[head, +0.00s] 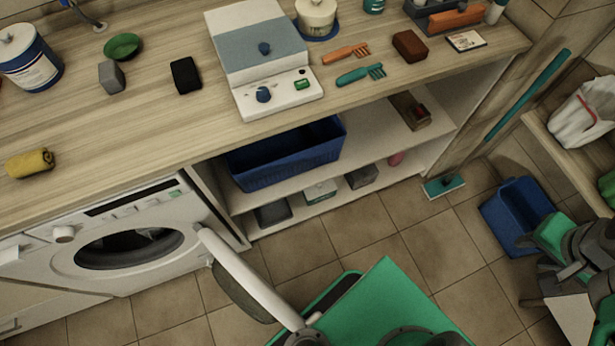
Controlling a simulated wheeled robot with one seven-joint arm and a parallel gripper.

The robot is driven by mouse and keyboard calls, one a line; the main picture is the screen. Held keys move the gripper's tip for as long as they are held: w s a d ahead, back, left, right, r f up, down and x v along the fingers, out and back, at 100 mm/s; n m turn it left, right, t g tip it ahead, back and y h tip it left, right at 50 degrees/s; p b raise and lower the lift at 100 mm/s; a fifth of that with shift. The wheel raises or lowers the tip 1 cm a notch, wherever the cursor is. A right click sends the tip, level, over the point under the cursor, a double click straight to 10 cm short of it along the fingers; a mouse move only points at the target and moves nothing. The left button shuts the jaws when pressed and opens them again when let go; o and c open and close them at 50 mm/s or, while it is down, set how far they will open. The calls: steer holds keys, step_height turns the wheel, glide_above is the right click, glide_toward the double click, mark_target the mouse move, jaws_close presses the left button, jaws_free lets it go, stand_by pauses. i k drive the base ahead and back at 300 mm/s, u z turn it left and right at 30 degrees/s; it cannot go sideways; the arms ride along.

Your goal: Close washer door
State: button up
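The white front-loading washer (112,246) stands under the counter at the left. Its round opening (130,247) is uncovered and dark inside. The washer door (246,273) stands wide open, swung out from the right side of the opening, seen nearly edge-on as a white rim with dark glass behind it. The door's near end is by dark parts of my own body at the bottom. My arm shows at the lower right edge, well apart from the door. My gripper (570,272) seems to be among these dark links, and its fingers cannot be made out clearly.
The wooden counter (125,130) runs above the washer. A blue basin (290,155) sits on the shelf right of the washer. A blue bucket (515,215) and a teal squeegee (443,186) stand on the floor at right. Tiled floor (400,240) is clear between.

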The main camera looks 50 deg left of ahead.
mark_target(246, 275)
steer(key=i, duration=0.9)
steer(key=u, duration=2.85)
steer(key=k, duration=0.9)
steer(key=u, duration=1.8)
steer(key=i, duration=0.5)
steer(key=u, duration=0.1)
